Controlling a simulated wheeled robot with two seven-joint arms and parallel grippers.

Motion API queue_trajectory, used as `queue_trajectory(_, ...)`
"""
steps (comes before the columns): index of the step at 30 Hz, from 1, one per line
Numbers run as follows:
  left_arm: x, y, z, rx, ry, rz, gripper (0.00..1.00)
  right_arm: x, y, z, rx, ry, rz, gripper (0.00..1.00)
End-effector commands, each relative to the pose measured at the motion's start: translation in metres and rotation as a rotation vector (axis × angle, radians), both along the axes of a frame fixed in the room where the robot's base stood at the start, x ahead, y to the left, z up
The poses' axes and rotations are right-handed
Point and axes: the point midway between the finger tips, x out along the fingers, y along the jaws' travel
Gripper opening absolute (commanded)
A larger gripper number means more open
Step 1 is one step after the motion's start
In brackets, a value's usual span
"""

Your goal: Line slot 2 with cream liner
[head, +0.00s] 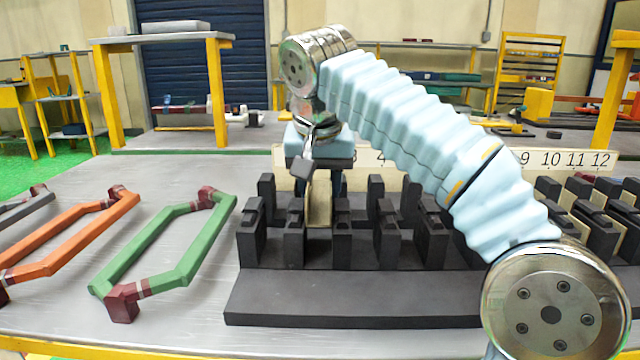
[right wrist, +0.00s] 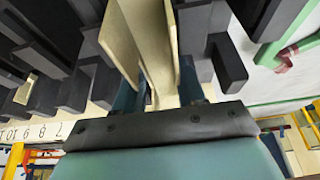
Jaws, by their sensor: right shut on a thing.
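My right gripper (head: 315,180) is shut on a cream liner (head: 319,205), which it holds upright from above. The liner is at the second gap from the left of the dark stator block (head: 350,300), between two black teeth. Its lower end shows above the foot of the teeth; I cannot tell how deep it sits. In the right wrist view, the cream liner (right wrist: 121,40) shows as a folded channel with long walls between my right gripper's fingers (right wrist: 160,92), with dark teeth on both sides. The left gripper is not in view.
A green coil (head: 165,238), an orange coil (head: 70,235) and a grey one (head: 22,207) lie left of the block. Cream pieces show among the teeth at far right (head: 583,226). A numbered strip (head: 545,160) stands behind the teeth. Table before the green coil is clear.

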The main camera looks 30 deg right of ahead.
Motion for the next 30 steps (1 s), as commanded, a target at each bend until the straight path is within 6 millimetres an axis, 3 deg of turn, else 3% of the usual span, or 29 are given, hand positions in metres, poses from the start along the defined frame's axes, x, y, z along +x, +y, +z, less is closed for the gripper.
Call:
queue_trajectory(24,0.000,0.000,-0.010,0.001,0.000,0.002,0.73,-0.001,0.000,-0.013,0.001,0.001,-0.001,0.22)
queue_trajectory(25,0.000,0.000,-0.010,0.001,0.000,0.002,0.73,-0.001,0.000,-0.013,0.001,0.001,-0.001,0.44)
queue_trajectory(30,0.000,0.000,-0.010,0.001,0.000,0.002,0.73,-0.001,0.001,-0.013,0.001,0.001,-0.001,0.69)
